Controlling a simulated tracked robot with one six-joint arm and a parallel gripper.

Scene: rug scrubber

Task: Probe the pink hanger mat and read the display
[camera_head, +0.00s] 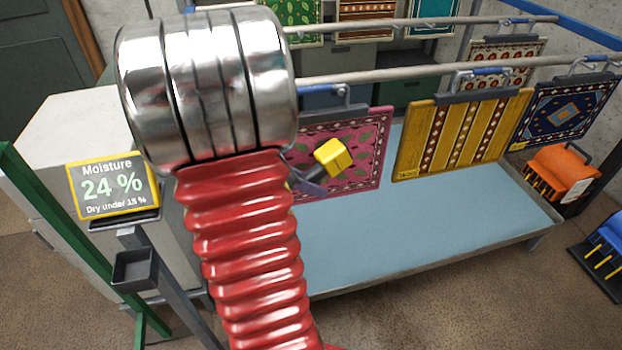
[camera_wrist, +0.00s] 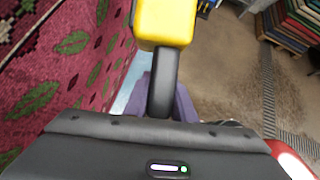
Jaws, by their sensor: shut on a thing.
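The pink hanger mat (camera_head: 358,150) hangs from the front rail, partly hidden behind my arm. It has green leaves and also fills the left of the wrist view (camera_wrist: 75,75). My gripper (camera_head: 308,184) is shut on the probe, which has a yellow head (camera_head: 333,157) and a dark handle. In the wrist view the probe's yellow part (camera_wrist: 166,22) is beside the mat; I cannot tell whether it touches. The moisture display (camera_head: 113,186) stands at the left on a post. It reads "Moisture 24 %" and "Dry under 15 %".
A yellow striped mat (camera_head: 462,133) and a navy mat (camera_head: 568,108) hang to the right on the same rail. More mats hang on the rear rail (camera_head: 430,22). A pale blue table (camera_head: 400,235) lies below. An orange brush tool (camera_head: 560,172) stands at the right.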

